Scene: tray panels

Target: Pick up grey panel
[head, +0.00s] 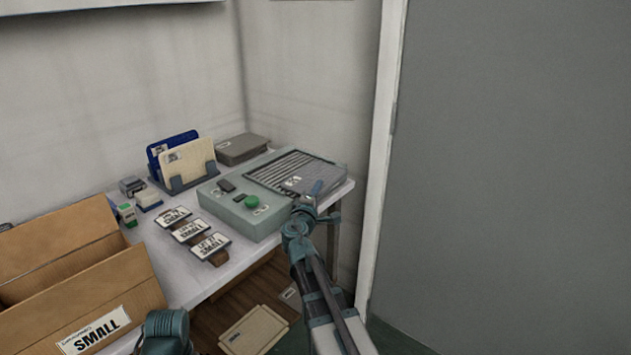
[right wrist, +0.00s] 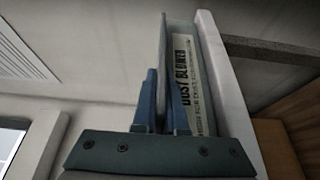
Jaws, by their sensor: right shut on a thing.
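The grey panel (head: 297,184), with a small white label, lies at the right end of the slatted bed of a grey-green dust blower (head: 240,212). My right gripper (head: 316,190) is at the panel's near right edge, shut on it. In the right wrist view, the blue fingers of the right gripper (right wrist: 165,100) hold a thin grey edge of the panel (right wrist: 163,62), beside the machine's "DUST BLOWER" label. I cannot tell whether the panel is lifted clear of the bed. My left gripper's fingers are not in view; a teal part of my arm shows at the bottom.
A rack (head: 185,178) holds blue and cream panels. A grey stack (head: 243,148) lies behind the blower. Labelled tags (head: 187,231) lie in front. A cardboard box (head: 85,295) marked SMALL stands left. Cream panels (head: 255,330) lie low under the table. A wall and door (head: 500,150) are right.

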